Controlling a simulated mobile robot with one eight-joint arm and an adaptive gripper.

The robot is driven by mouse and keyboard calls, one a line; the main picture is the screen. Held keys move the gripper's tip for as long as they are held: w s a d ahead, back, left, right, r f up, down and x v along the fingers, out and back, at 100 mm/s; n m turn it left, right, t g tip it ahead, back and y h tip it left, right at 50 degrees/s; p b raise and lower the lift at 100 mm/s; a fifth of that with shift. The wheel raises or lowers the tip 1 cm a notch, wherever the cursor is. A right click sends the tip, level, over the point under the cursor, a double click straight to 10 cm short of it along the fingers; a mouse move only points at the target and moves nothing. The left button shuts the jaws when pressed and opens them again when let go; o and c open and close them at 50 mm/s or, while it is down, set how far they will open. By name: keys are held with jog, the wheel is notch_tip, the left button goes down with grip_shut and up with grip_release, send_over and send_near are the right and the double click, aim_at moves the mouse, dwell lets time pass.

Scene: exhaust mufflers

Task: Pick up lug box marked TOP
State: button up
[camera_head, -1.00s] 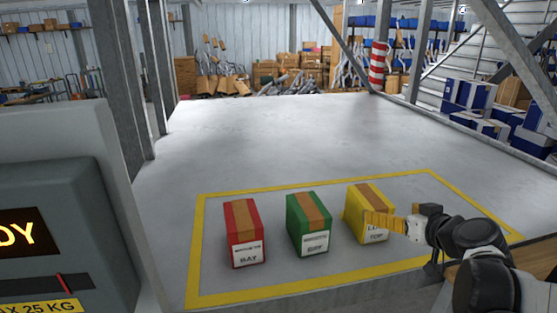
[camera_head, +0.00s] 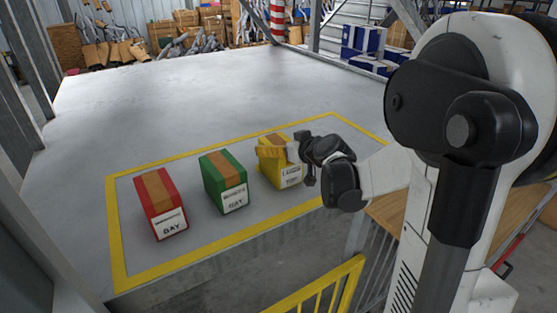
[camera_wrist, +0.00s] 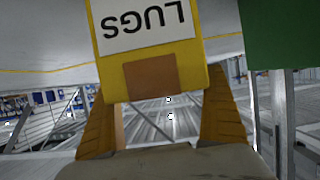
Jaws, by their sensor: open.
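The yellow lug box (camera_head: 289,176) has a brown tape strip on top and a white label on its front. It stands upright at the right of a row of three boxes. In the wrist view the yellow box (camera_wrist: 191,52) appears upside down, with "LUGS" on its label, close beyond the fingers. My gripper (camera_head: 275,152) is at the upper part of this box and hides some of its top. In the wrist view my gripper (camera_wrist: 163,98) is open, its orange ribbed fingers spread to either side of the box's near edge. I cannot tell whether they touch it.
A green box (camera_head: 224,183) stands just left of the yellow box, and a red box (camera_head: 161,203) farther left. All stand inside a yellow floor outline (camera_head: 116,240) on a grey platform. A yellow railing (camera_head: 318,287) is in front. The platform behind is clear.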

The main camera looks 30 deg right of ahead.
jog(key=shift+s, duration=0.15)
jog(key=shift+c, duration=0.7)
jog(key=c, duration=1.3)
jog(key=shift+r, duration=0.1)
jog(key=shift+c, duration=0.2)
